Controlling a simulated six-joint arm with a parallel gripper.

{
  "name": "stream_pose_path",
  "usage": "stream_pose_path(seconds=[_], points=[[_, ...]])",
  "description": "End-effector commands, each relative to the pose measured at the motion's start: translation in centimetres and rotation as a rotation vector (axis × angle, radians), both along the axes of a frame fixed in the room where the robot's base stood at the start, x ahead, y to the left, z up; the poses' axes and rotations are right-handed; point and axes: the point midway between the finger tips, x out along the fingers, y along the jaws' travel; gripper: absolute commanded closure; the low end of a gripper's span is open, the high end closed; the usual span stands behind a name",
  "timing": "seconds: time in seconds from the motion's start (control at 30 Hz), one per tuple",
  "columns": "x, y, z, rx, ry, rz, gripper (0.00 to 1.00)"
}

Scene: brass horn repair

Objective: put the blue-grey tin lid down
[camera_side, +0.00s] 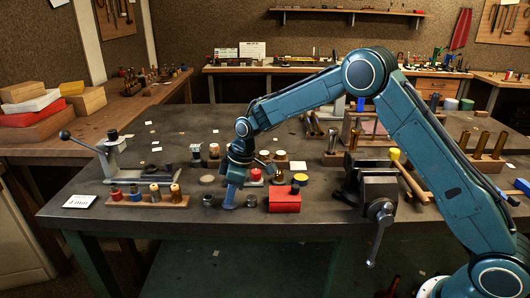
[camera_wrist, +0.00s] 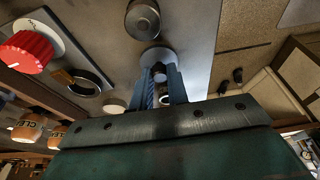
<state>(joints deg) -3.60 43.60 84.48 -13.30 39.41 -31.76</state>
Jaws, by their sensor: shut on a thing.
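My gripper (camera_side: 229,203) points down close over the front middle of the dark bench top. In the wrist view its two fingers (camera_wrist: 161,74) are closed around the small dark knob of a grey disc, which I take to be the blue-grey tin lid (camera_wrist: 152,54). The lid's far part shows beyond the fingertips; the rest is hidden by them. In the side view the lid is too small and covered to make out clearly. I cannot tell whether it touches anything beneath.
Small grey round tins stand left (camera_side: 208,200) and right (camera_side: 251,201) of my gripper. A wooden rack of bottles (camera_side: 147,201) is at left. A red knob (camera_wrist: 27,50) shows in the wrist view.

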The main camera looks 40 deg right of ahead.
Motion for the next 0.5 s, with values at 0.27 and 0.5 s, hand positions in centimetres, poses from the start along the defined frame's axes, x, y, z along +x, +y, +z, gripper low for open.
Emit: stream_pose_path(seconds=[0.27, 0.5], points=[[0.00, 0.00, -0.29, 0.000, 0.000, 0.000, 0.68], [0.00, -0.01, -0.28, 0.000, 0.000, 0.000, 0.62]])
